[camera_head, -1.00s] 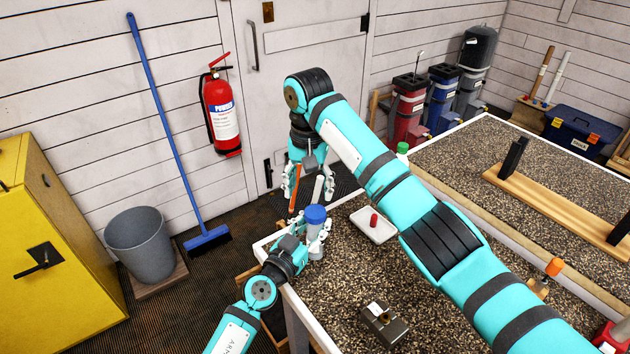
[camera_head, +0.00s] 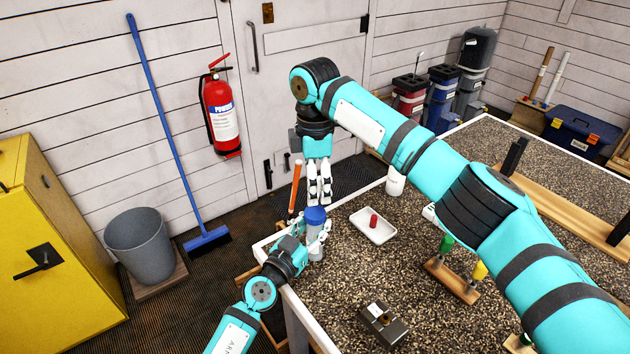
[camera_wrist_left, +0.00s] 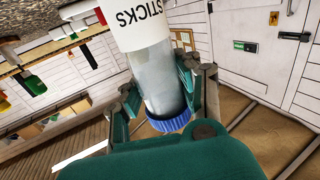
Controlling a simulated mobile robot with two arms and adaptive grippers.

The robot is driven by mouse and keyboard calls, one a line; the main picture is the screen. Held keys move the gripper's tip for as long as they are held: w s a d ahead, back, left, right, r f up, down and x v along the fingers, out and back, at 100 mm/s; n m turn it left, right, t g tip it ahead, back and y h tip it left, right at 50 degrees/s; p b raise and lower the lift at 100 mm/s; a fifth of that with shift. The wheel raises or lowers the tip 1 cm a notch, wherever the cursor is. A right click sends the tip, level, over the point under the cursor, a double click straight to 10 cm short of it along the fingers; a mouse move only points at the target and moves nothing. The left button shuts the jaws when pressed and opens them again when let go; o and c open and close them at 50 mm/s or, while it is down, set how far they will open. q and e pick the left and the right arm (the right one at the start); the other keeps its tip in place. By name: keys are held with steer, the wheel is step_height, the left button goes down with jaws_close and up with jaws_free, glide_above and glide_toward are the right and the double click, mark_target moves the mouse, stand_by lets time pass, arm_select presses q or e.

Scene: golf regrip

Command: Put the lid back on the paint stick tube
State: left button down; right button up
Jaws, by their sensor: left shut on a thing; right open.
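The paint stick tube (camera_head: 316,246) is grey and translucent, and stands roughly upright at the table's near left corner. A blue lid (camera_head: 315,216) shows at its top end; I cannot tell how firmly it sits. My left gripper (camera_head: 317,240) is shut around the tube. In the left wrist view the tube (camera_wrist_left: 166,88) lies between the fingers, with a white label reading "STICKS" and the blue lid (camera_wrist_left: 172,122) at the lower end. My right gripper (camera_head: 319,198) is open, pointing down just above the blue lid in the head view, with its fingers fairly close together.
A white tray (camera_head: 362,235) with a small red piece (camera_head: 373,221) lies right of the tube. A white container (camera_head: 395,182) stands behind it. A dark metal block (camera_head: 383,325) and a wooden rack with coloured handles (camera_head: 452,278) are on the table. My right arm spans overhead.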

mark_target(315, 212)
steer(key=shift+f, duration=0.1)
stand_by(0.3)
steer(key=shift+f, duration=3.95)
steer(key=c, duration=1.2)
steer(key=m, duration=0.6)
steer(key=shift+c, duration=0.2)
steer(key=m, duration=0.5)
steer(key=o, duration=1.4)
steer(key=shift+c, duration=0.2)
steer(key=shift+r, duration=0.15)
step_height(315, 212, up, 12)
